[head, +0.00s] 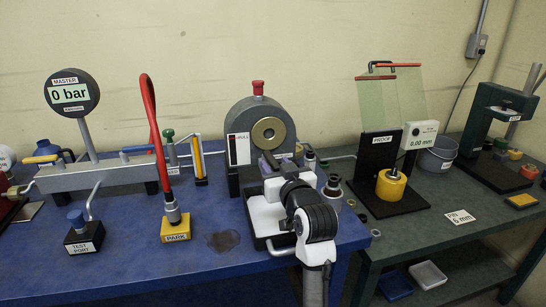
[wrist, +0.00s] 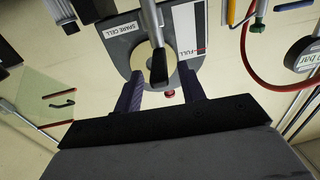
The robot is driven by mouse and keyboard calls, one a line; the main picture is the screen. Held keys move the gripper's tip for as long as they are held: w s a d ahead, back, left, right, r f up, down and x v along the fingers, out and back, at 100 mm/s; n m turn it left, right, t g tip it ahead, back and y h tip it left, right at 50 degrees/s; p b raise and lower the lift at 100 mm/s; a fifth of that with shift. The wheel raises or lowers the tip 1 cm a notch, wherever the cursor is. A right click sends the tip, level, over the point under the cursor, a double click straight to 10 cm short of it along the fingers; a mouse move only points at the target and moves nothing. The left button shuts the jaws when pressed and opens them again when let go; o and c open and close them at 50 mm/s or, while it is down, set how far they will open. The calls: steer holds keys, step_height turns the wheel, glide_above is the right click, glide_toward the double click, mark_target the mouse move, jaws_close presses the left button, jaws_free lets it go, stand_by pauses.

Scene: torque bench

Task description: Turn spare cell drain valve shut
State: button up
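The spare cell (head: 246,116) is a grey rounded housing with a brass disc on its face and a red knob on top. In the wrist view the cell (wrist: 118,48) appears upside down, with labels "SPARE CELL" and "FULL". A metal lever with a black grip (wrist: 159,66) crosses in front of the brass disc; it looks like the drain valve's handle. My gripper (wrist: 160,90) is open, its purple fingers spread either side of the grip, with visible gaps. In the head view my gripper (head: 281,160) is in front of the cell's lower face, and my arm hides the valve.
A red hose (head: 151,110) stands on the yellow PARK block (head: 175,228) at left. The gauge (head: 72,93) reads 0 bar. Small dark parts (head: 332,187) stand right of my arm. A stand with a yellow roller (head: 391,184) is further right.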

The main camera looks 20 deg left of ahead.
steer(key=shift+x, duration=1.4)
steer(key=shift+c, duration=0.3)
jaws_close()
